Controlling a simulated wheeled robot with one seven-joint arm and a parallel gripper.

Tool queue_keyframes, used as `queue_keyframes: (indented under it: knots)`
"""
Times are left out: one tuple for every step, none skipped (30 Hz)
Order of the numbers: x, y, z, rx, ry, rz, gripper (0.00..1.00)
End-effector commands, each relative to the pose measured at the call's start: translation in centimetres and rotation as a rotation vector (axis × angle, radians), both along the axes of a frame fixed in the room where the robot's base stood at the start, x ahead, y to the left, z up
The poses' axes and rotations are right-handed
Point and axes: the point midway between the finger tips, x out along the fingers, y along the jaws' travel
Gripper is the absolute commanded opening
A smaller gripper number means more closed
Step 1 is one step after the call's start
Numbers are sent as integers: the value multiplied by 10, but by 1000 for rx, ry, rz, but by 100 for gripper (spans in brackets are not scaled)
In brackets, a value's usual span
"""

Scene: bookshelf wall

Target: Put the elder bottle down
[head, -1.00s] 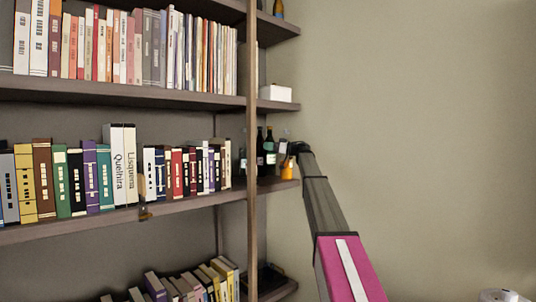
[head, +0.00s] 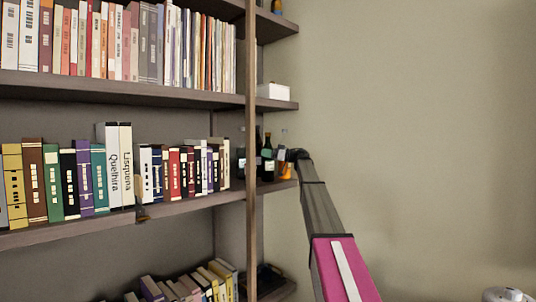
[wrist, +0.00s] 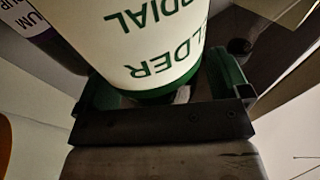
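The elder bottle (wrist: 160,45) fills the middle of the wrist view, with a white label reading ELDER CORDIAL in green, upside down, and a green glass lower edge. My gripper (wrist: 165,95) has a finger on each side of it, close against its sides, and looks shut on it. In the head view my gripper (head: 294,155) is at the right end of the middle shelf, among bottles. A green bottle with a pale label (head: 267,153) there looks like the elder bottle. Its base is hard to make out, so I cannot tell whether it touches the shelf.
A dark bottle (head: 258,150) and an orange bottle (head: 285,170) are close by on the middle shelf (head: 278,187). A purple-labelled bottle (wrist: 52,35) is beside the elder bottle. A wooden upright (head: 252,220) separates these from the books. Bare wall lies to the right.

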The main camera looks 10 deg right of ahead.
Motion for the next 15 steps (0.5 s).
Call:
queue_keyframes:
  knots:
    - [0,0,0,0,0,0,94]
    - [0,0,0,0,0,0,94]
    - [0,0,1,0,0,0,94]
    - [0,0,1,0,0,0,94]
    - [0,0,2,0,0,0,94]
    - [0,-1,3,0,0,0,94]
    - [-1,-3,2,0,0,-1,94]
    - [-2,-6,2,0,0,-1,94]
    - [-3,-9,1,0,0,-1,94]
    - [-5,-13,1,0,0,-1,94]
    - [-6,-16,0,0,0,-1,94]
    - [-8,-21,-1,0,0,0,94]
    - [-10,-25,-1,0,0,0,94]
    - [-11,-29,-2,0,0,-1,94]
    - [-13,-36,-3,0,0,-1,94]
